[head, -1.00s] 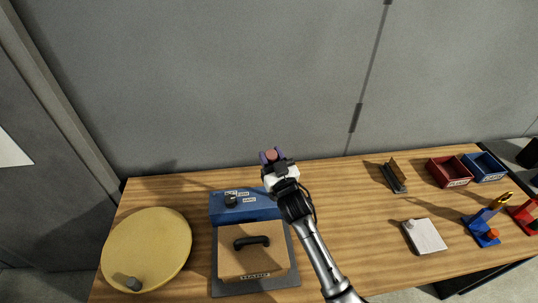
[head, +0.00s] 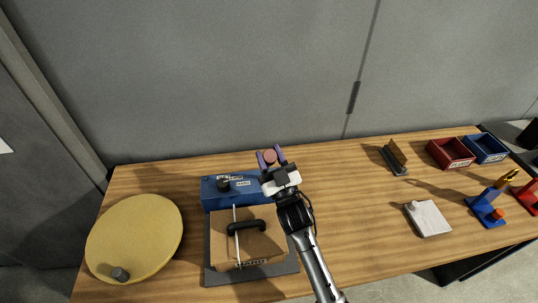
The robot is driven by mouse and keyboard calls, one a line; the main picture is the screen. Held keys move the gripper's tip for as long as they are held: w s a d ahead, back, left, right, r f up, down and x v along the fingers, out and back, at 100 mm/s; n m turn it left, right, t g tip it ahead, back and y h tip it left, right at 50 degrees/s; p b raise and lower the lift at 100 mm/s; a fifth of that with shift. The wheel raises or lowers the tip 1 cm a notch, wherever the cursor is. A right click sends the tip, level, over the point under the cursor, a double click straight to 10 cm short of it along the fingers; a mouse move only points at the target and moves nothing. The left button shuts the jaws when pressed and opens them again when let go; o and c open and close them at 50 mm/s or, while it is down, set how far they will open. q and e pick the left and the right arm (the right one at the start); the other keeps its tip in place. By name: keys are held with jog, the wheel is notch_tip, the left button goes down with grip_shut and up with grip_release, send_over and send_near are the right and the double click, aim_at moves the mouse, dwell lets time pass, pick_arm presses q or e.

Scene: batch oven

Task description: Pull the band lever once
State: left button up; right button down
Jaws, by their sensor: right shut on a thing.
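My right gripper (head: 270,158) comes up from the bottom of the head view, over the right end of the blue machine (head: 215,198). Its purple fingers are shut on the round reddish-brown knob of the band lever (head: 269,155). The lever's shaft is hidden behind the gripper. A brown box (head: 264,246) with a black handle and a front label sits on the grey plate (head: 222,279) in front of the machine. A thin white band (head: 236,222) runs front to back over the box, left of its middle. My left gripper is not in view.
A round yellow turntable (head: 135,235) with a dark knob lies at left. A black dial (head: 223,184) tops the machine. At right are a dark hinged stand (head: 396,158), a white pad (head: 430,220), a blue stand (head: 488,212), and red (head: 450,153) and blue bins (head: 485,147).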

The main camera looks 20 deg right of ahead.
jog(key=c, duration=1.1)
grip_release()
jog(key=o, duration=0.4)
jog(key=shift+o, duration=0.2)
jog(key=a+b+v, duration=0.1)
jog(key=v, duration=1.1)
jog(key=shift+d, duration=0.5)
